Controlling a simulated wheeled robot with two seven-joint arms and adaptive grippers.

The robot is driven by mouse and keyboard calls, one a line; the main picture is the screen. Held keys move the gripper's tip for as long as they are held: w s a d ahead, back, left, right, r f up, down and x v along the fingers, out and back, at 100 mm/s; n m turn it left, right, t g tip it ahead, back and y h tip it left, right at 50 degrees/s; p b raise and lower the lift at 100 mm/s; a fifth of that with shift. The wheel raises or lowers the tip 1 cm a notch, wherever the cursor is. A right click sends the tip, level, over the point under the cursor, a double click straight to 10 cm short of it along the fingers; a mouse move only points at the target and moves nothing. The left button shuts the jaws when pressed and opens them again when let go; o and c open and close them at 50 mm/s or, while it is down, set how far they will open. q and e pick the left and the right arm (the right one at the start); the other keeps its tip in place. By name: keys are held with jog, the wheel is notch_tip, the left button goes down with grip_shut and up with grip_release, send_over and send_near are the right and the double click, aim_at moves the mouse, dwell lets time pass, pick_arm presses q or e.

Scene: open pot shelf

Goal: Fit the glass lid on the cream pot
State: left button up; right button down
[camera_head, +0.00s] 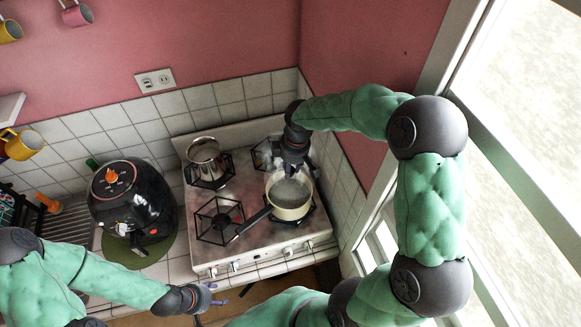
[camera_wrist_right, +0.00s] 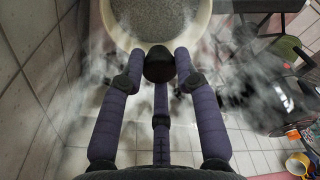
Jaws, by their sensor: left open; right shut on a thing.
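The cream pot (camera_head: 292,214) stands on the right front burner of the stove, its dark handle (camera_head: 252,222) pointing to the lower left. Its rim (camera_wrist_right: 205,22) shows at the top of the right wrist view, around a grey speckled surface. My right gripper (camera_head: 297,168) is over the pot's far side, shut on the dark knob of the glass lid (camera_wrist_right: 158,66). The clear glass is hard to make out, and I cannot tell whether it touches the rim. My left gripper (camera_head: 207,298) is open and empty, low in front of the counter, away from the pot.
A shiny metal pot (camera_head: 204,158) stands on the back left burner. The front left burner (camera_head: 219,219) is bare. A black air fryer (camera_head: 133,200) stands left of the stove. Tiled walls (camera_head: 343,180) are close behind and right of the stove. Pale steam blurs the right wrist view.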

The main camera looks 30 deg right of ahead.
aim_at(290, 179)
jog(key=shift+a+f+b, duration=0.2)
jog(key=shift+f+b, duration=0.15)
jog(key=shift+f, duration=0.2)
jog(key=shift+d+f+b, duration=0.1)
jog(key=shift+f+b, duration=0.45)
jog(key=shift+f, duration=0.3)
jog(key=shift+f+b, duration=1.2)
jog(key=shift+f, duration=0.55)
jog(key=shift+f+b, duration=0.3)
jog(key=shift+f, duration=0.1)
jog(key=c, duration=0.8)
grip_release()
jog(key=r, duration=0.8)
jog(key=s+r, duration=0.1)
jog(key=r, duration=0.3)
jog(key=shift+d, duration=0.4)
